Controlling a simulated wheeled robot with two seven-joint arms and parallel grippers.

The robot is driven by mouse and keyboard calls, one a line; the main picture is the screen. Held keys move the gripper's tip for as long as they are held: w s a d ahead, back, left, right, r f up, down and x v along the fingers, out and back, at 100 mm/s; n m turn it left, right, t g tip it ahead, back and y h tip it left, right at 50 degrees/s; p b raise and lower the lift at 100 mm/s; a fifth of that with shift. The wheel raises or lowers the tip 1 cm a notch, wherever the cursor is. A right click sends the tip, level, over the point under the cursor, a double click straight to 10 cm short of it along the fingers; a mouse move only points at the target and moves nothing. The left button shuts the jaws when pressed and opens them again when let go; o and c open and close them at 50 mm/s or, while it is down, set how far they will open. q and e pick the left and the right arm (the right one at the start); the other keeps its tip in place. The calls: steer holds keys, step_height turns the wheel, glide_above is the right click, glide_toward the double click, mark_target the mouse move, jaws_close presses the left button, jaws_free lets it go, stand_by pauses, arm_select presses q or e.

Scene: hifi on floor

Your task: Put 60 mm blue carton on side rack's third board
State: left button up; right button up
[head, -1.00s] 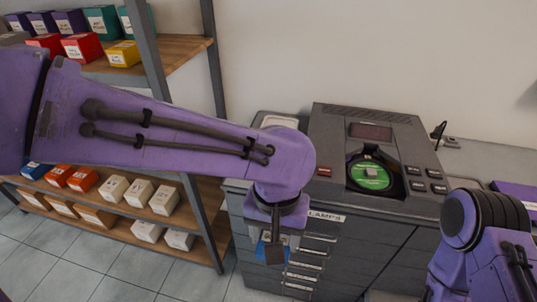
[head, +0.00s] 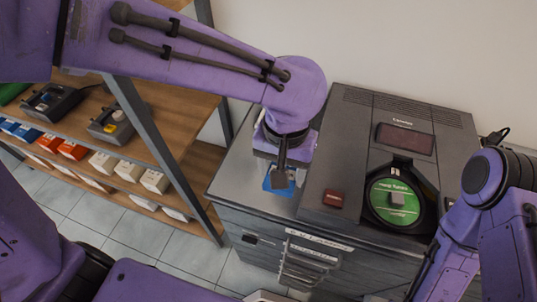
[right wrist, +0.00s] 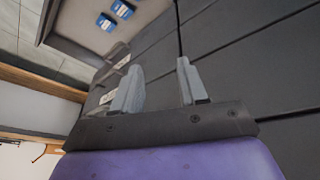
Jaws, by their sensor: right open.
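A blue carton (head: 279,183) with a pale label shows at the fingers of my left gripper (head: 283,168), which looks shut on it above the cabinet top beside the grey machine. The fingers hide part of the carton. The side rack (head: 140,115) stands at the left, with wooden boards partly covered by my left arm. My right gripper (right wrist: 158,90) is open and empty in the right wrist view, near the dark drawer fronts. Its fingertips are outside the head view.
The grey machine (head: 345,120) with a green disc stands on the drawer cabinet (head: 265,235). Rack boards hold chargers (head: 50,102) and rows of cartons (head: 102,162). Two blue cartons (right wrist: 114,15) lie in a grey-rimmed space in the right wrist view.

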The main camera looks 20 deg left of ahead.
arm_select(q)
steer(key=w+a+f, duration=0.2)
steer(key=w+a+f+p, duration=0.1)
steer(key=w+a+f, duration=0.1)
steer(key=w+f, duration=0.1)
steer(key=w+a+f+p, duration=0.1)
steer(key=w+a+f, duration=0.1)
steer(key=w+f, duration=0.1)
steer(key=shift+w+a+f, duration=0.1)
steer(key=shift+w+a, duration=0.05)
steer(key=shift+a, duration=0.05)
steer(key=f+p, duration=0.2)
steer(key=shift+s+f, duration=0.35)
steer(key=shift+f, duration=0.25)
steer(key=shift+w+a+f, duration=0.1)
steer(key=shift+w+f, duration=0.05)
steer(key=shift+w, duration=0.1)
steer(key=o, duration=1)
steer(key=shift+s, duration=0.1)
arm_select(e)
steer(key=r, duration=0.1)
steer(key=s+r, duration=0.1)
steer(key=r, duration=0.1)
steer(key=shift+s+r, duration=0.1)
steer(key=shift+s, duration=0.05)
